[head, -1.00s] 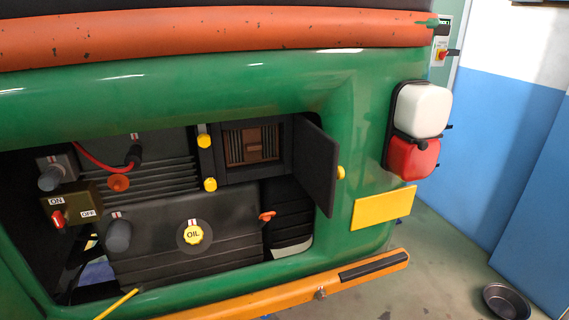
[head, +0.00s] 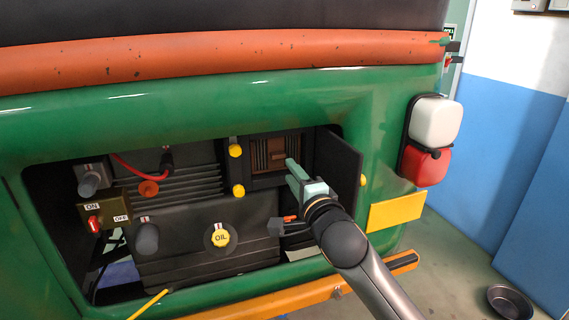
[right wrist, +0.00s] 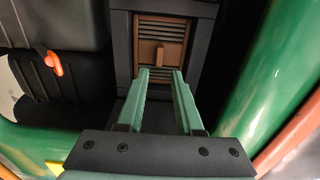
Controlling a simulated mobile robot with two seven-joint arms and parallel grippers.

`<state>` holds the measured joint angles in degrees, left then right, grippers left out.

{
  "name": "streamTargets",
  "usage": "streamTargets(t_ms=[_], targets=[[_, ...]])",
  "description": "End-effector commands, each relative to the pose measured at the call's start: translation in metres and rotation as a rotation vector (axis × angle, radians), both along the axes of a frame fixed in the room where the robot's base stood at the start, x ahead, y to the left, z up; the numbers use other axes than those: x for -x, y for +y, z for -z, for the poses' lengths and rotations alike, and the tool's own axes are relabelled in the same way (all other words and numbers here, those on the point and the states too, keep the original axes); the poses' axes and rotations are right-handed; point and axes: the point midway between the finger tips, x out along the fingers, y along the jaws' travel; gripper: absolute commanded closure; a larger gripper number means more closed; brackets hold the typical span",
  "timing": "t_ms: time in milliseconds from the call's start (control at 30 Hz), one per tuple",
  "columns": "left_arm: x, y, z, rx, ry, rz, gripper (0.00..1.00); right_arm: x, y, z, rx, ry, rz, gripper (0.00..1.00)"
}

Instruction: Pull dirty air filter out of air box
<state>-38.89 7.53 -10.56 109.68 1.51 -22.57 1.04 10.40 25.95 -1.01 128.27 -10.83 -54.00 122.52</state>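The dirty air filter (head: 276,153) is a brown, slatted block with a small tab, seated inside the dark air box (head: 306,147). The air box door (head: 337,169) stands open to the right. In the right wrist view the filter (right wrist: 160,28) is straight ahead, with its tab (right wrist: 159,54) just beyond and between the fingertips. My right gripper (head: 292,172) is in front of the air box opening. In the right wrist view its two green fingers (right wrist: 160,74) are apart with nothing between them. My left gripper is not in view.
Yellow latches (head: 236,151) are left of the opening. The engine with its yellow oil cap (head: 220,236) lies below left, beside an orange lever (right wrist: 54,63). The green body panel (right wrist: 262,80) is close on the right. A metal pan (head: 509,301) sits on the floor at right.

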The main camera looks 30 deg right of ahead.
Motion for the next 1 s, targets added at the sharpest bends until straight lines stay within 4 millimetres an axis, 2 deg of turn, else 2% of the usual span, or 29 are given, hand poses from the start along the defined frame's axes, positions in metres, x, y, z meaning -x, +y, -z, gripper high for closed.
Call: streamTargets(t_ms=[300, 500, 700, 1000], targets=[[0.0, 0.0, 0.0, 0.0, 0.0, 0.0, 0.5, -0.044, -0.011, 0.0, -0.004, 0.001, 0.001, 0.65], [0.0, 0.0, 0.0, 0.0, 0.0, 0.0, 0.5, -0.065, -0.016, 0.0, -0.001, 0.001, 0.0, 0.65], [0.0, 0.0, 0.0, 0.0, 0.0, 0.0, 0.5, -0.074, -0.017, 0.0, 0.001, 0.001, -0.001, 0.65], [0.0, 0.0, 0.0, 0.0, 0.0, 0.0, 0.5, -0.076, -0.018, 0.001, 0.001, 0.001, -0.002, 0.65]])
